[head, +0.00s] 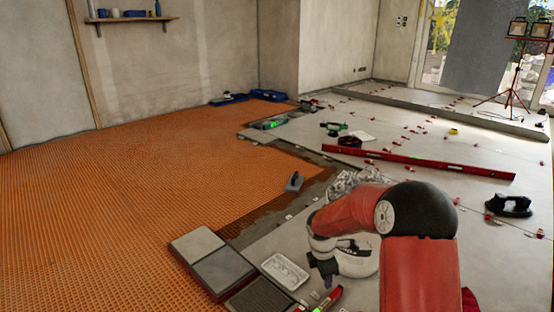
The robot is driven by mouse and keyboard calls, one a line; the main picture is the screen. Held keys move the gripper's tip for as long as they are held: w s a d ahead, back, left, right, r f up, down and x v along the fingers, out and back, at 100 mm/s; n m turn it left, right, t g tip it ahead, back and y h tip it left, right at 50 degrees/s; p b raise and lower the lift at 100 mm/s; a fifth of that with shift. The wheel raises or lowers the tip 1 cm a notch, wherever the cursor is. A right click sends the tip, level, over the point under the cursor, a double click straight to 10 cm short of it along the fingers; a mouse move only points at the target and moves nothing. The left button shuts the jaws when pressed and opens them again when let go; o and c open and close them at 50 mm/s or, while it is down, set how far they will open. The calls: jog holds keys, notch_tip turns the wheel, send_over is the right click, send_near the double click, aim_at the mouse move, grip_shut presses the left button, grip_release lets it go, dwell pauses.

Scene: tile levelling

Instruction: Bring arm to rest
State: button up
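My red and black arm rises from the bottom right of the head view and bends to the left. My gripper (327,278) is at its end, pointing down, low in the picture near a white bucket (358,264). The bucket is partly hidden behind my arm. The gripper's fingers are small and dark here, so I cannot tell whether they are apart or closed, and I see no object clearly held in them.
Stacked grey tiles (200,245) and a white tray (285,271) lie left of my gripper. A long red level (417,162) lies on the laid tiles. A black suction lifter (509,205) sits at right. Orange matting (130,190) covers the left floor. A tripod lamp (515,80) stands far right.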

jog(key=s+d+r+m+t+p, duration=0.1)
jog(key=s+r+m, duration=0.2)
jog(key=s+r, duration=0.35)
jog(key=s+r+m+p, duration=0.1)
jog(key=s+r+m, duration=0.25)
jog(key=r, duration=0.55)
jog(key=s+d+r+m+t+p, duration=0.15)
jog(key=s+r+m, duration=0.25)
jog(key=r, duration=0.4)
jog(key=s+r+m+p, duration=0.1)
jog(key=s+r+m, duration=0.1)
jog(key=s, duration=0.3)
jog(key=s+r+m+t+y+p, duration=0.1)
jog(key=s+r+m, duration=0.1)
jog(key=s+m, duration=0.2)
jog(key=s+a+r+m+p, duration=0.1)
jog(key=s+r+m, duration=0.2)
jog(key=s, duration=0.5)
jog(key=shift+m+t, duration=0.35)
jog(key=shift+m, duration=0.1)
jog(key=shift+s+r, duration=0.1)
jog(key=shift+r, duration=0.05)
jog(key=shift+c, duration=1)
jog(key=shift+d, duration=0.1)
